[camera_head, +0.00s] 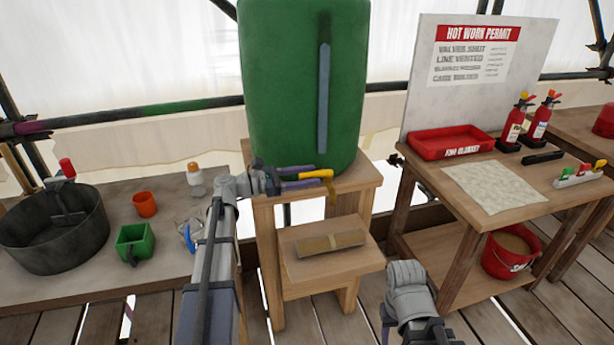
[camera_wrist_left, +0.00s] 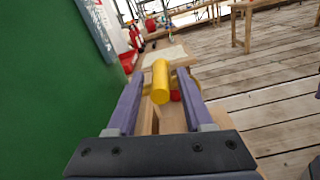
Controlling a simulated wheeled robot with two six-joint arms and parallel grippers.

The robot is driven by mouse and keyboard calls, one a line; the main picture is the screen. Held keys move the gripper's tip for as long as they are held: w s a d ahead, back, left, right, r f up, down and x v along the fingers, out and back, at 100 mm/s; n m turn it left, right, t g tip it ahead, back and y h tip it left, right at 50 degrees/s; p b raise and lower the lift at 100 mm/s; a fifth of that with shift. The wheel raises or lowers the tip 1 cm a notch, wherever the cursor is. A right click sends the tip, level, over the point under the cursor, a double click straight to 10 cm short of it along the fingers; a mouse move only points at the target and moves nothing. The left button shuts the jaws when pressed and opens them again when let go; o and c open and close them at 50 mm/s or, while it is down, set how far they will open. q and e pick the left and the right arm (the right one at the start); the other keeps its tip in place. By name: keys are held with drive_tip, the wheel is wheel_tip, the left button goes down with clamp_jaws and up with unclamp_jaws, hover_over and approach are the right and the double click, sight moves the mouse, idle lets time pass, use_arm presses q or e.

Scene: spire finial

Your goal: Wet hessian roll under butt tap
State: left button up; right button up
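The green butt (camera_head: 300,80) stands on a wooden stand. Its yellow tap (camera_head: 318,174) sticks out low on the front. My left gripper (camera_head: 306,179) is at the tap; in the left wrist view its two purple fingers (camera_wrist_left: 160,85) lie either side of the yellow tap (camera_wrist_left: 161,82), with a gap showing on both sides. The tan hessian roll (camera_head: 331,243) lies flat on the low wooden step (camera_head: 310,277) below the tap. No water shows. My right arm is at the lower right; its fingers are mostly hidden, so their opening is unclear.
Left bench holds a dark round tub (camera_head: 55,235), green jug (camera_head: 135,242) and orange cup (camera_head: 145,204). Right table holds a red tray (camera_head: 451,143), pale cloth (camera_head: 494,186) and extinguishers (camera_head: 516,122). A red bucket (camera_head: 510,252) stands on its lower shelf.

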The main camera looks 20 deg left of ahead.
use_arm(q)
clamp_jaws()
idle(1.2)
